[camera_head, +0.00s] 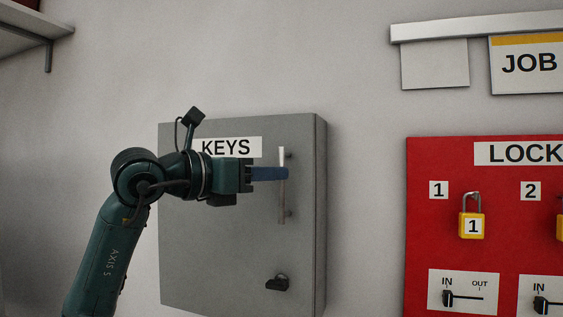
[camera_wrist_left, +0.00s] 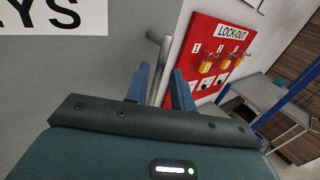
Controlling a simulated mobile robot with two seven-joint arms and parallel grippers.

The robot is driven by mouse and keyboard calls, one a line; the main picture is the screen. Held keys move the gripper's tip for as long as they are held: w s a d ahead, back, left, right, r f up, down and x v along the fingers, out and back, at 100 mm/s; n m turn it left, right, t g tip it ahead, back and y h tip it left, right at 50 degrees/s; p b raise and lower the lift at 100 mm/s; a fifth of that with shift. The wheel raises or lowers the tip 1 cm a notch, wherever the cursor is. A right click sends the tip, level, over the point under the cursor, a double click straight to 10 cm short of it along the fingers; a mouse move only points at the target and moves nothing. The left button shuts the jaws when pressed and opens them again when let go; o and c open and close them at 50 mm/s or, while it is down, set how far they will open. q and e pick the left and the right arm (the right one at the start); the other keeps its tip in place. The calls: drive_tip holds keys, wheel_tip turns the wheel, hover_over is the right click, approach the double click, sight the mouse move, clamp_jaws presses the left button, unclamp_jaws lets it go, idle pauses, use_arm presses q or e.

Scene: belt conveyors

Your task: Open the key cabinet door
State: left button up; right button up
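The grey key cabinet (camera_head: 225,260) hangs on the wall with its door closed and a KEYS label (camera_head: 240,147) on it. A vertical metal bar handle (camera_head: 282,200) stands off the door's right side. My left gripper (camera_head: 284,173) reaches the handle's upper half from the left. In the left wrist view its two blue fingers (camera_wrist_left: 160,74) stand apart, with the handle (camera_wrist_left: 163,52) between them. The fingers do not look closed on it; exact contact cannot be told. A black latch or lock (camera_head: 277,283) sits low on the door. My right gripper is not in view.
A red lock-out board (camera_head: 440,160) with yellow padlocks (camera_head: 472,224) hangs to the right of the cabinet. A JOB board (camera_head: 525,82) hangs under a rail above it. A shelf (camera_head: 25,30) is at upper left. Bare wall separates cabinet and red board.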

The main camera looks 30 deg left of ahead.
sight(281, 214)
use_arm(q)
drive_tip(key=shift+p+x, duration=0.35)
drive_tip(key=shift+x, duration=1.3)
clamp_jaws()
